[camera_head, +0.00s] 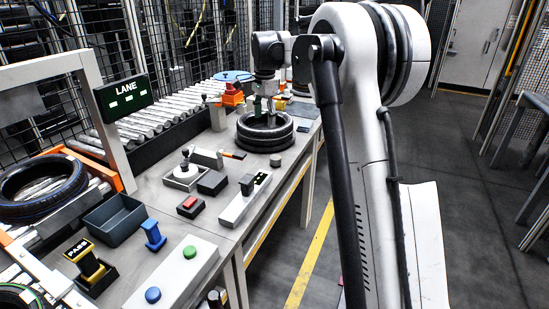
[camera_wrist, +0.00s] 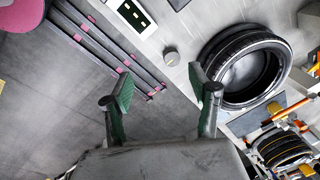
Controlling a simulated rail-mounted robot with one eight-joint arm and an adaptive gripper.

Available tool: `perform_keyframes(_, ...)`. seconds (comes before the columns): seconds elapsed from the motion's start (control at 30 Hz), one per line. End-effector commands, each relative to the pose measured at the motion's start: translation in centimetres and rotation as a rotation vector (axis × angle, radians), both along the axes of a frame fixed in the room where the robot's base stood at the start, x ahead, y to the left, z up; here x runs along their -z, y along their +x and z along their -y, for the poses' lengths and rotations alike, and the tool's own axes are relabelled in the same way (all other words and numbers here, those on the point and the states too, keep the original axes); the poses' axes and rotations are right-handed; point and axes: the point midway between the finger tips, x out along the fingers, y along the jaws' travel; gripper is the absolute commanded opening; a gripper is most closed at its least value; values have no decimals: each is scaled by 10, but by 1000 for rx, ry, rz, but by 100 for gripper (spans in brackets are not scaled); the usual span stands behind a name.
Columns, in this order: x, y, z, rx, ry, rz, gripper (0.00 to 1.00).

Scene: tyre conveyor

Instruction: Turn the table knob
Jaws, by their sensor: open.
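The table knob is a small round grey cylinder (camera_wrist: 171,56) on the grey tabletop in the wrist view, beside the black tyre (camera_wrist: 284,66). In the head view a small grey knob (camera_head: 275,160) stands at the near edge of the tyre stack (camera_head: 265,143). My gripper (camera_wrist: 161,86) is open, with green-padded fingers apart and nothing between them. In the wrist view the knob lies beyond the fingertips, nearer the right finger. In the head view my gripper (camera_head: 264,106) is above the tyre stack, and its fingers are partly hard to make out.
A white panel with a dark lever (camera_head: 247,185), a red button box (camera_head: 190,206) and a joystick (camera_head: 185,160) stand nearer on the table (camera_head: 225,234). A roller conveyor (camera_head: 160,118) runs behind.

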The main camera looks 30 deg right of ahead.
Motion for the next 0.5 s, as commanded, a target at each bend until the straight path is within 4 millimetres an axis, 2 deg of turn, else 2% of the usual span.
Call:
perform_keyframes(0.03, 9, 11, 9, 41, 7, -13, 56)
perform_keyframes(0.2, 40, 38, 36, 180, 28, -57, 56)
perform_keyframes(0.4, 70, 55, 57, 300, 42, -97, 56)
perform_keyframes(0.5, 77, 59, 62, 330, 46, -106, 56)
